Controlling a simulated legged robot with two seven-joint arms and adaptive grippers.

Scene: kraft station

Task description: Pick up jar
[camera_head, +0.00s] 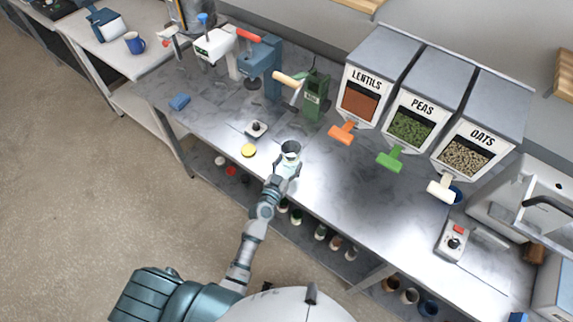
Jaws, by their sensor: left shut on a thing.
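A small jar (291,147) with a dark open top is at the front part of the metal table, in front of the green press. My left gripper (286,164) is shut on the jar from the near side. The gripper covers the lower part of the jar, so I cannot tell whether it touches the table. My right gripper is not in the view.
Lentils (360,101), peas (410,127) and oats (465,156) dispensers stand at the back right. A yellow lid (248,150) and a small grey device (256,129) lie left of the jar. The green press (316,97) stands behind. Several jars sit on the lower shelf.

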